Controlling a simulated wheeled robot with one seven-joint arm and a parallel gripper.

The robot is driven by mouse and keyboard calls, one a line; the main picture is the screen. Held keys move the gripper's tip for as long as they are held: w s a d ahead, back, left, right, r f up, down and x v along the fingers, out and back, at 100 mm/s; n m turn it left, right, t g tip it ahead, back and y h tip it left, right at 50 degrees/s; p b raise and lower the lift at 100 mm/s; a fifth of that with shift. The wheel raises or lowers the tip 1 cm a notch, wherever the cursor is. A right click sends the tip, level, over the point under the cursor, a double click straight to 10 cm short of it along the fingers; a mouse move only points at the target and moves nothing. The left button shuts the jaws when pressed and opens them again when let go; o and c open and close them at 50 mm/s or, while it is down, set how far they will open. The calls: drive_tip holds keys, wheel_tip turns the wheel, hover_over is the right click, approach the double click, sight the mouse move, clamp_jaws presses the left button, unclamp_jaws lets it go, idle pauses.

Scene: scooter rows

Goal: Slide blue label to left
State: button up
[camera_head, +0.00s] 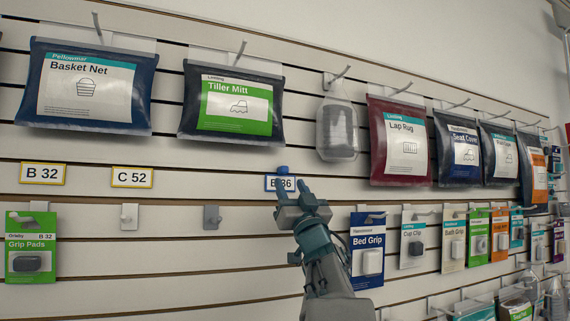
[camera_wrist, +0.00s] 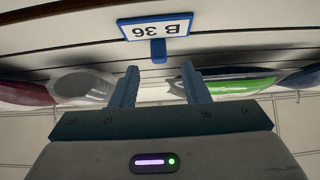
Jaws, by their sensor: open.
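The blue label (camera_head: 271,183) is a white plate with a blue border reading B 36, with a blue knob (camera_head: 282,170) on it. It sits on a slatted wall rail, right of the other labels. In the wrist view the label (camera_wrist: 157,27) appears upside down, with its knob (camera_wrist: 158,51) pointing between my fingers. My gripper (camera_head: 291,188) is open and empty, in front of the label and hiding part of it in the head view. In the wrist view the fingertips (camera_wrist: 159,69) are either side of the knob's line, apparently short of it.
A yellow-edged C 52 label (camera_head: 133,177) and a yellow-edged B 32 label (camera_head: 43,174) are on the same rail to the left. The rail between C 52 and the blue label looks clear. Pouches such as Tiller Mitt (camera_head: 232,104) hang above; Bed Grip (camera_head: 367,250) hangs lower right.

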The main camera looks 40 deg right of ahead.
sight(285, 173)
drive_tip(key=p+x, duration=0.2)
drive_tip(key=x, duration=0.3)
drive_tip(key=shift+w+d+r, duration=0.15)
drive_tip(key=shift+r, duration=0.05)
drive_tip(key=shift+c, duration=0.3)
clamp_jaws()
drive_tip(key=shift+h, duration=0.3)
